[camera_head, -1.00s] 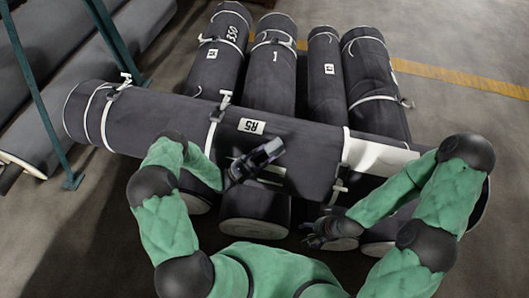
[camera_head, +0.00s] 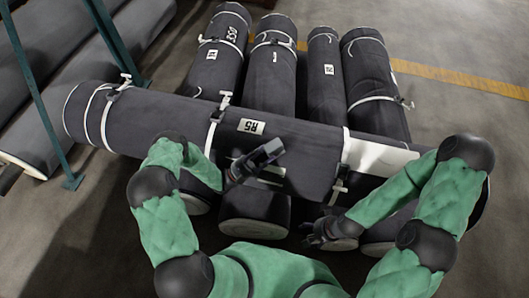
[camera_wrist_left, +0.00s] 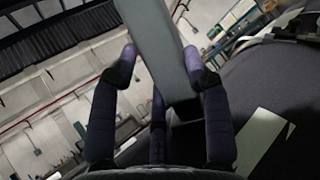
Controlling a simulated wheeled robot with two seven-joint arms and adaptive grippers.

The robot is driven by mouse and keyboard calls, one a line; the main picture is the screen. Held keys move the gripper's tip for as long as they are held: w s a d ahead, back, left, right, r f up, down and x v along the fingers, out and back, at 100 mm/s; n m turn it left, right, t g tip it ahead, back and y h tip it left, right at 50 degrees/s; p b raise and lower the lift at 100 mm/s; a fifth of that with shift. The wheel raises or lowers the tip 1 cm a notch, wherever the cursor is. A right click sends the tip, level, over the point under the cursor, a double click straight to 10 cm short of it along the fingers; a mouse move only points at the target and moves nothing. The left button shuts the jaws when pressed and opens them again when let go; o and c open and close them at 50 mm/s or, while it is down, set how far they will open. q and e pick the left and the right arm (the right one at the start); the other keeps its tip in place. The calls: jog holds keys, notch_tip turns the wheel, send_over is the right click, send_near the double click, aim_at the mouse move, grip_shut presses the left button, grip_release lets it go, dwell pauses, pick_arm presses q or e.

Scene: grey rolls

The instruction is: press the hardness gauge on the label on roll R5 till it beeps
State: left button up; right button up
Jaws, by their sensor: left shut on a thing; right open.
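Roll R5 (camera_head: 190,125) is a long dark grey roll lying across the other rolls, with its white R5 label (camera_head: 251,127) upside down on the upper side. The gauge looks apart from the label. In the left wrist view, the fingers clasp a grey bar-shaped body (camera_wrist_left: 157,40), with the dark roll at the right. My right gripper (camera_head: 318,238) is open and empty, low in front of roll R5.
Several dark rolls (camera_head: 270,75) lie lengthwise behind and under R5. White straps with buckles (camera_head: 217,115) ring R5, and a white sheet (camera_head: 375,155) lies on its right part.

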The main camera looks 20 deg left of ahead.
aim_at(274, 149)
pick_arm(q)
jog(key=shift+f, duration=0.15)
notch_tip(274, 149, up, 6)
jog(key=s+p, duration=0.2)
jog(key=p, duration=0.4)
jog(key=shift+s+r, duration=0.25)
jog(key=shift+s, duration=0.05)
